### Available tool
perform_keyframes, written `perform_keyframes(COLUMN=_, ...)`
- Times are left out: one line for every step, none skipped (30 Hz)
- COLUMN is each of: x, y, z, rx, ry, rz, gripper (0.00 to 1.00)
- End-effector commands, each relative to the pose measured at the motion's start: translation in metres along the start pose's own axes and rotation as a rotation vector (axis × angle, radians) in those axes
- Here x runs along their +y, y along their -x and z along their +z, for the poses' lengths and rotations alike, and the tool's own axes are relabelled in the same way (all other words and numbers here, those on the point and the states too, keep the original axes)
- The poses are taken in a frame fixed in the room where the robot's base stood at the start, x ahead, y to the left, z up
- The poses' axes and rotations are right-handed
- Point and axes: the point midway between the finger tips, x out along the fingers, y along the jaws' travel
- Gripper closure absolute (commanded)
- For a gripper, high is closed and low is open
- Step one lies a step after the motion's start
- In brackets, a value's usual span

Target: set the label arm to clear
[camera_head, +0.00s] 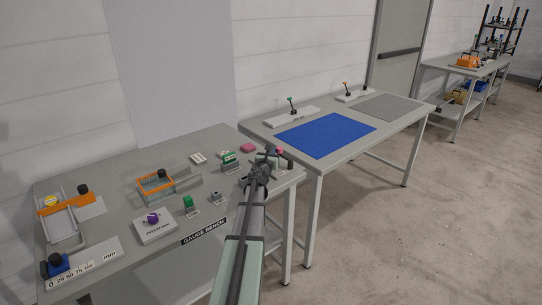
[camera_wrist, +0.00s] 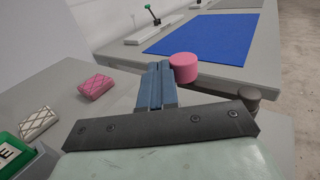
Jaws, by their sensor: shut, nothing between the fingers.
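I cannot make out which part is the label arm; no readable mark names it. Two small levers stand on pale bases on the second table: a green-tipped lever (camera_head: 291,103) and an orange-tipped lever (camera_head: 346,87). The green-tipped lever also shows at the top of the wrist view (camera_wrist: 152,14), tilted left. A pink round knob (camera_wrist: 184,67) is close beside my fingertips, on their right; contact cannot be told. It shows small in the head view (camera_head: 280,150). My gripper (camera_wrist: 157,82) is shut and empty over the gauge bench's right end.
The second table carries a blue mat (camera_head: 325,134) and a grey mat (camera_head: 393,107). Floor at right is clear.

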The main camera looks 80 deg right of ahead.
Motion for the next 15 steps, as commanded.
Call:
perform_keyframes(x=0.000, y=-0.005, z=0.000, rx=0.000, ry=0.000, rz=0.000, gripper=1.00)
perform_keyframes(x=-0.001, y=-0.007, z=0.000, rx=0.000, ry=0.000, rz=0.000, gripper=1.00)
perform_keyframes(x=-0.001, y=-0.009, z=0.000, rx=0.000, ry=0.000, rz=0.000, gripper=1.00)
perform_keyframes(x=-0.002, y=-0.010, z=0.000, rx=0.000, ry=0.000, rz=0.000, gripper=1.00)
perform_keyframes(x=-0.002, y=-0.011, z=0.000, rx=0.000, ry=0.000, rz=0.000, gripper=1.00)
perform_keyframes(x=-0.003, y=-0.013, z=0.000, rx=0.000, ry=-0.001, rz=0.000, gripper=1.00)
perform_keyframes(x=-0.003, y=-0.014, z=0.000, rx=0.000, ry=-0.001, rz=0.000, gripper=1.00)
perform_keyframes(x=-0.003, y=-0.015, z=0.000, rx=0.000, ry=0.000, rz=0.000, gripper=1.00)
perform_keyframes(x=-0.004, y=-0.015, z=0.000, rx=0.000, ry=0.000, rz=0.000, gripper=1.00)
perform_keyframes(x=-0.004, y=-0.016, z=0.000, rx=0.000, ry=0.000, rz=0.000, gripper=1.00)
perform_keyframes(x=-0.004, y=-0.016, z=0.000, rx=0.000, ry=0.000, rz=0.000, gripper=1.00)
perform_keyframes(x=-0.004, y=-0.016, z=0.000, rx=0.000, ry=0.000, rz=0.000, gripper=1.00)
perform_keyframes(x=-0.004, y=-0.016, z=0.000, rx=0.000, ry=0.000, rz=0.000, gripper=1.00)
perform_keyframes(x=-0.004, y=-0.017, z=0.000, rx=0.000, ry=0.000, rz=0.000, gripper=1.00)
perform_keyframes(x=-0.004, y=-0.017, z=0.000, rx=0.000, ry=0.000, rz=0.000, gripper=1.00)
